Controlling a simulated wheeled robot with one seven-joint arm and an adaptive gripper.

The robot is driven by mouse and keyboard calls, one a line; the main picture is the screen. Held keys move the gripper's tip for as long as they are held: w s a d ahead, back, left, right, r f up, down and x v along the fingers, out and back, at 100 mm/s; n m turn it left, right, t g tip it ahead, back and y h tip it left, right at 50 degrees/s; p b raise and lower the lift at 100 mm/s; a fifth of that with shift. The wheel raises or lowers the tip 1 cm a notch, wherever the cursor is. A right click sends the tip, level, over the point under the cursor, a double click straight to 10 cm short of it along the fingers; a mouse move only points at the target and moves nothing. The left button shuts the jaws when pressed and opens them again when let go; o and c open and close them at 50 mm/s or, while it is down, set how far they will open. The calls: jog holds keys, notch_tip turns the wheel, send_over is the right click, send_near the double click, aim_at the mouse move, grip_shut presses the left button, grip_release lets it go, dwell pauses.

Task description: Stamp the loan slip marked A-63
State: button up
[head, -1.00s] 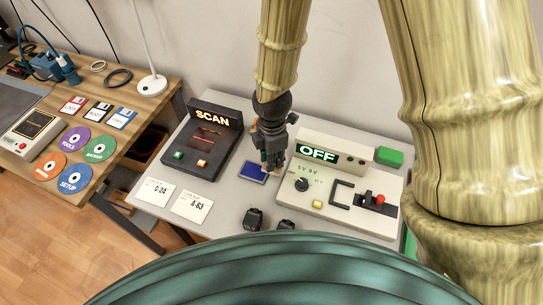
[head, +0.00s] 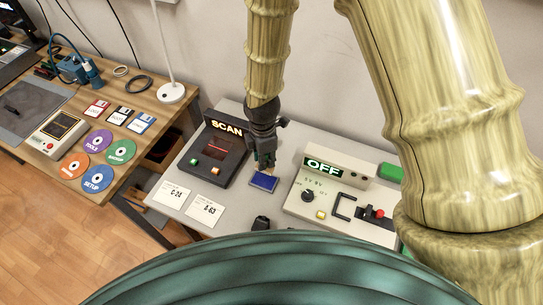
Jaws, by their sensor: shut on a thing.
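The loan slip marked A-63 (head: 205,208) lies flat on the grey table. It is the right one of two white slips; the other slip (head: 171,194) lies to its left. The blue ink pad (head: 263,183) lies right of the scanner. My gripper (head: 265,168) points down just above the pad's back edge, shut on the stamp.
The black SCAN unit (head: 227,150) stands behind the slips. A beige OFF console (head: 335,210) with knob and red lever stands to the right. A small dark object (head: 261,223) sits at the front edge. The wooden table (head: 150,115) at left holds discs and floppies.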

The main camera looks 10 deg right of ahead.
jog(key=shift+w+a, duration=0.15)
jog(key=shift+f+b, duration=2.45)
jog(key=shift+f, duration=0.5)
jog(key=shift+f, duration=0.55)
dwell(0.7)
jog(key=shift+r+p, duration=2.75)
jog(key=shift+r, duration=0.8)
